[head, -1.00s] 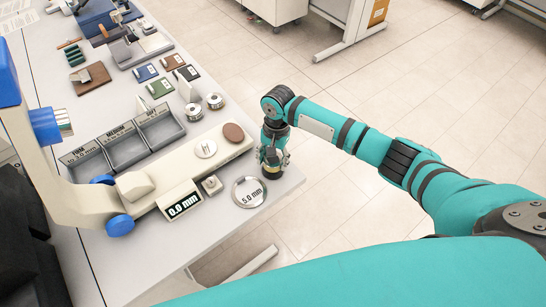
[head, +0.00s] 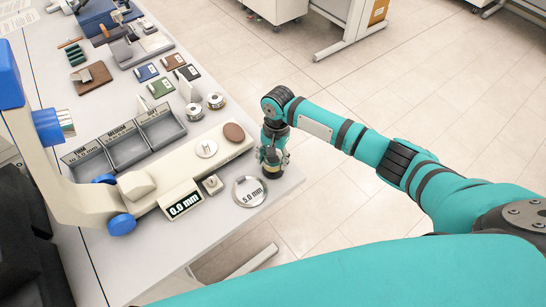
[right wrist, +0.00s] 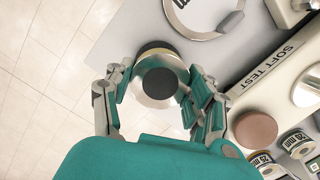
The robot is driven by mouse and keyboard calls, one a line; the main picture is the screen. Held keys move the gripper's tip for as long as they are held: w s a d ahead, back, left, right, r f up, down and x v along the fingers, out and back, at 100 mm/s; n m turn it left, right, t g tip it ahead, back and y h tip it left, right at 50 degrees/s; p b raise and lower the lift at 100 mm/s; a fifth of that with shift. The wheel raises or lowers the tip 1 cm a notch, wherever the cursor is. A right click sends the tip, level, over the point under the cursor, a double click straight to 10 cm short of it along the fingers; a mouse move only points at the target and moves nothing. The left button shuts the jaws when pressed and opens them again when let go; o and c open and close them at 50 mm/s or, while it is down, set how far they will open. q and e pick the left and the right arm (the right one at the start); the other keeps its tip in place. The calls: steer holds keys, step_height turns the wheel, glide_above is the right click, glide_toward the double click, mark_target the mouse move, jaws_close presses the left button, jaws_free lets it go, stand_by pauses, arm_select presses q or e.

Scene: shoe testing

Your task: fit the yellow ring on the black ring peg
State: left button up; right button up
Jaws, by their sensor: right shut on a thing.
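My right gripper (head: 272,162) is at the table's near right corner, pointing down, its fingers shut on the yellow ring. In the right wrist view the ring (right wrist: 148,100) is a pale yellowish metal band between the fingertips (right wrist: 158,88). A round black top (right wrist: 160,83) shows in its middle and a dark round edge (right wrist: 154,47) shows beyond it; these look like the black ring peg. I cannot tell how far down the ring sits around the peg. My left gripper is out of view.
A 5.0 mm metal ring gauge (head: 249,191) lies close left of the gripper. A cream tester (head: 160,195) with a 0.0 mm display stands further left. Grey trays (head: 166,132), a brown disc (head: 234,132) and small spools (head: 216,101) lie behind. The floor is open to the right.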

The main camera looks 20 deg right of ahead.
mark_target(274, 158)
steer(key=shift+f+b, duration=0.55)
steer(key=shift+f, duration=1.15)
steer(key=o, duration=1.3)
steer(key=shift+c, duration=0.2)
steer(key=shift+r, duration=0.1)
steer(key=r, duration=0.8)
steer(key=w+d+r, duration=0.1)
steer(key=r, duration=0.2)
steer(key=shift+r, duration=0.4)
